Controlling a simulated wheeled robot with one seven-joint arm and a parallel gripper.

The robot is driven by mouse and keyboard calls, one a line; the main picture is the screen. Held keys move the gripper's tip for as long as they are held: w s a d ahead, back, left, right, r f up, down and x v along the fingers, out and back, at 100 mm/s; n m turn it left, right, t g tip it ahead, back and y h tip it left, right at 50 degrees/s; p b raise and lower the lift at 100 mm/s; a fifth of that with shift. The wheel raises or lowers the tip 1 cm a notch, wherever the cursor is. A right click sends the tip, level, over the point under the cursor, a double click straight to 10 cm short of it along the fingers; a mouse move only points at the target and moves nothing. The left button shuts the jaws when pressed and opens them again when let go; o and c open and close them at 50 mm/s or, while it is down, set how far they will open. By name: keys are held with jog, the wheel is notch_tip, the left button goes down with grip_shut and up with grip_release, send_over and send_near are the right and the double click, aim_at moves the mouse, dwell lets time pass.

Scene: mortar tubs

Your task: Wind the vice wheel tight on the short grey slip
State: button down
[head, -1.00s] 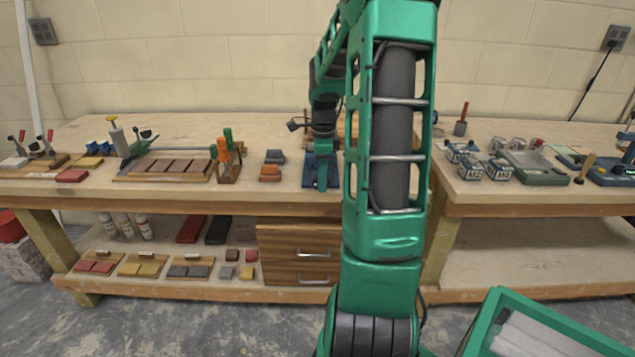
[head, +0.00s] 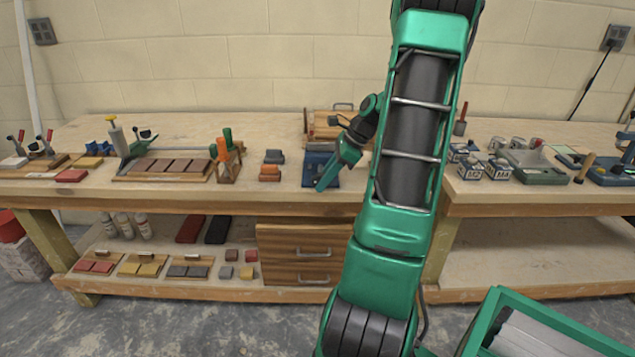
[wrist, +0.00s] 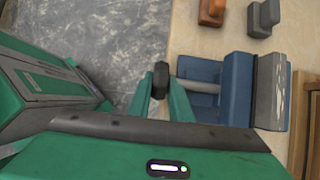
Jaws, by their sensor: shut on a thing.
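The blue vice (head: 318,165) stands at the front of the bench; it also shows in the wrist view (wrist: 236,88). Its pale screw (wrist: 202,86) runs left from the blue jaw toward the dark vice wheel (wrist: 160,78). My gripper (wrist: 160,90) is shut on the wheel, with one green finger on each side of it. In the head view my gripper (head: 325,182) is at the front of the vice. A grey piece with a pale streak, seemingly the short grey slip (wrist: 270,92), stands against the right side of the blue jaw. Its far side is hard to make out.
Orange (wrist: 211,11) and grey (wrist: 263,16) handled blocks lie beside the vice. A rack of orange- and green-handled tools (head: 226,155) stands further left. A wooden box (head: 328,125) is behind the vice. The bench's front edge drops to the floor.

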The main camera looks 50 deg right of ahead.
jog(key=t+y, duration=0.2)
jog(key=f+t+y, duration=0.1)
jog(key=shift+s, duration=0.3)
jog(key=shift+t+y, duration=1.1)
jog(key=shift+t, duration=0.3)
jog(key=shift+w+a, duration=0.1)
jog(key=c, duration=1.6)
grip_release()
jog(key=shift+c, duration=0.2)
